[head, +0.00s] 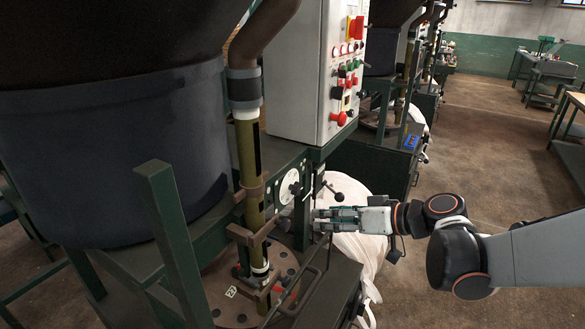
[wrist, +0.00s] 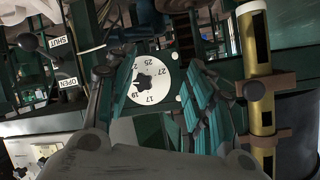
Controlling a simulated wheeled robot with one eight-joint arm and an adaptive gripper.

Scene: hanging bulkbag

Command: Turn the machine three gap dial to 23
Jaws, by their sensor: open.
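The gap dial (head: 287,190) is a white disc with a black knob on the green machine frame in the head view. In the wrist view the dial (wrist: 157,90) shows between my fingers, with numbers such as 17, 19, 25 and 27 around its black knob (wrist: 144,80). I cannot tell which number is set. My gripper (head: 318,219) is open and empty, to the right of and a little below the dial in the head view. In the wrist view its teal fingers (wrist: 155,68) stand apart on either side of the dial, not visibly touching the knob.
A control box (head: 315,75) with coloured buttons stands above the dial. A brass-coloured post (head: 249,155) rises left of it; it also shows in the wrist view (wrist: 259,95). A black-knobbed lever (head: 338,197) is close by. A white bag (head: 350,190) hangs behind my gripper.

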